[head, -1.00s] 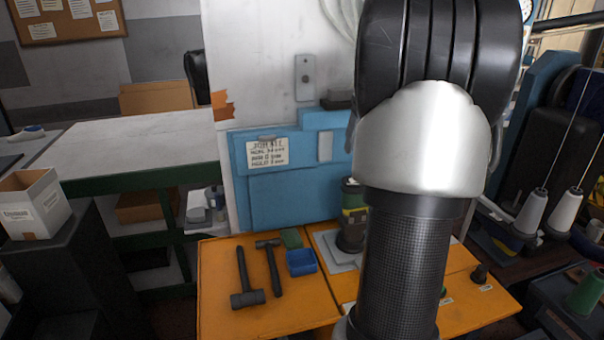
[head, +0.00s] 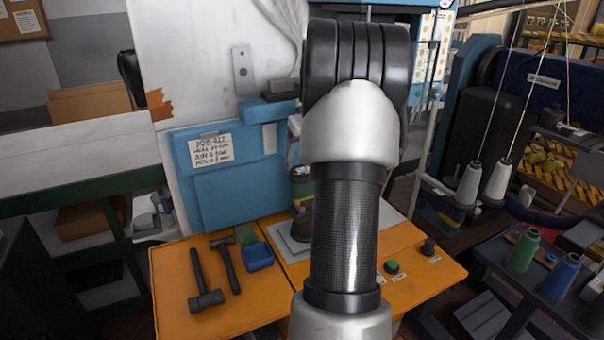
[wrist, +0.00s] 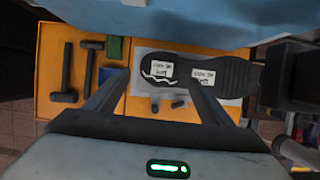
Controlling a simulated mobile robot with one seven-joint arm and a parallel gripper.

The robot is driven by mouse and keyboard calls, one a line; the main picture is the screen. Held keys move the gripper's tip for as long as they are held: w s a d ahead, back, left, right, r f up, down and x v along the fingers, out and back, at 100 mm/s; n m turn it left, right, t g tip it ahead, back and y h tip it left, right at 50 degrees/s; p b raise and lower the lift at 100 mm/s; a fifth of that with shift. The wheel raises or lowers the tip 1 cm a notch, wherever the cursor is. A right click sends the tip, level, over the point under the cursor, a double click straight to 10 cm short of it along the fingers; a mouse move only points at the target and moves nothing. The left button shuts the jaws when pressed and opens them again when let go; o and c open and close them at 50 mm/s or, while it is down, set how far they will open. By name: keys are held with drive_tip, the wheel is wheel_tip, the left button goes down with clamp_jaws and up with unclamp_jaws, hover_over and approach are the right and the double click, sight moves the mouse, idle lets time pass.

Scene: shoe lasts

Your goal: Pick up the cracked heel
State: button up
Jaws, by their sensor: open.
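In the wrist view a dark sole-shaped piece (wrist: 228,72) lies across the picture, with a ribbed right end and two white labels. Its left, heel end (wrist: 150,62) carries a jagged white line like a crack. My gripper (wrist: 158,86) is open, its two fingers reaching toward the heel end from either side. I see no contact, and the gap in height is unclear. The label writing is too small to read surely. In the head view my arm hides the gripper and most of this spot; a dark brown part (head: 301,226) shows beside the arm.
The orange bench (head: 215,312) holds two dark hammers (head: 205,299), a blue tray (head: 258,258) and a green block (head: 246,235). A blue panel (head: 230,190) rises behind. A green button (head: 391,267) and a dark knob (head: 428,247) stand at right. Thread spools (head: 522,250) stand further right.

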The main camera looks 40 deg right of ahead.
drive_tip(key=x, duration=0.4)
drive_tip(key=shift+w+f, duration=0.15)
drive_tip(key=shift+w, duration=0.25)
drive_tip(key=shift+c, duration=0.3)
drive_tip(key=c, duration=1.1)
